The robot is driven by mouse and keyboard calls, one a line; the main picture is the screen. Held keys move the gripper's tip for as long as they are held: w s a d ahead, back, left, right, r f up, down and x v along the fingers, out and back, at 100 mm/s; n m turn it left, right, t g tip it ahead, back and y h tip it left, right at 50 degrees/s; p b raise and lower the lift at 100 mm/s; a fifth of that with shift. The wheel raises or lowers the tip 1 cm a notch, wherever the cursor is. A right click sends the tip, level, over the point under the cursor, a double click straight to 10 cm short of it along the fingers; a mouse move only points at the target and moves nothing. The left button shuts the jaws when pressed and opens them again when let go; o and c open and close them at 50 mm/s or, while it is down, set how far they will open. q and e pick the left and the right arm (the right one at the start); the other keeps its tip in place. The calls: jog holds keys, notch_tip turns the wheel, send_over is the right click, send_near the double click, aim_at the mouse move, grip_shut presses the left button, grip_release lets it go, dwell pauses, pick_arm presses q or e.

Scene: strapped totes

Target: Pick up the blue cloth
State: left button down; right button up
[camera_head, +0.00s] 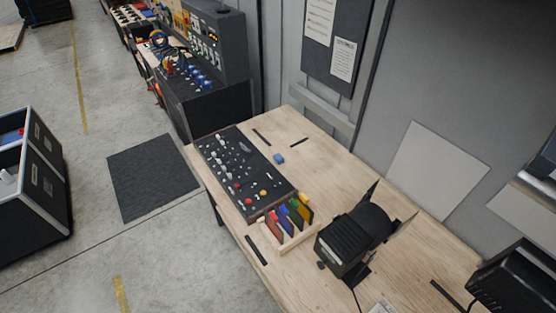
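A small blue item (279,158) lies on the wooden table (320,160), just right of the black control panel. It may be the folded blue cloth, but it is too small to tell. Another blue patch (11,135) shows inside the open black case (32,215) at the left edge; what it is cannot be told. Neither of my grippers is in view.
The control panel (238,165) with knobs fills the table's left end. A rack of coloured cards (288,215) and a black stage lamp (350,240) stand nearer. A dark mat (152,175) lies on the floor. A grey wall bounds the table behind.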

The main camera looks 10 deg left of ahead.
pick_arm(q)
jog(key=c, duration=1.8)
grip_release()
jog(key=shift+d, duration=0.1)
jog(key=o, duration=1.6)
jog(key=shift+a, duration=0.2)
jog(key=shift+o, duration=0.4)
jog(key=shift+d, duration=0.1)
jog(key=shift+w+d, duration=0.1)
